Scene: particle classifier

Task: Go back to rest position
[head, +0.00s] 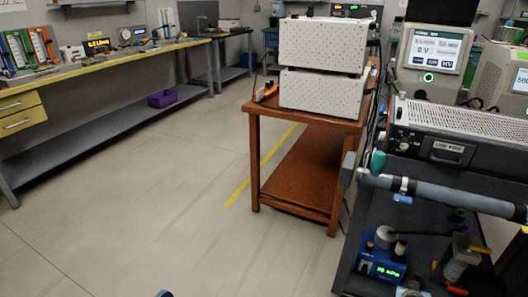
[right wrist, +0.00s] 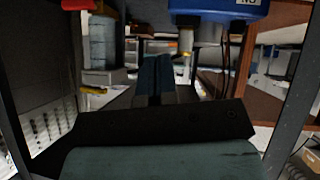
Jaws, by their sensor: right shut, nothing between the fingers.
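My right gripper (right wrist: 153,75) shows in the right wrist view. Its two dark fingers lie side by side, closed together, with nothing visible held between them. Beyond the fingertips the view is dim and cluttered. A blue device (right wrist: 220,8) with a grey cylinder hanging under it is at the top, right of the fingers and apart from them.
In the head view, a bench with instruments (head: 434,140) and a blue device with a green display (head: 380,262) fills the right. A brown cart (head: 300,118) carries two white boxes. A long workbench (head: 110,62) runs along the left. The floor (head: 150,190) between is clear.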

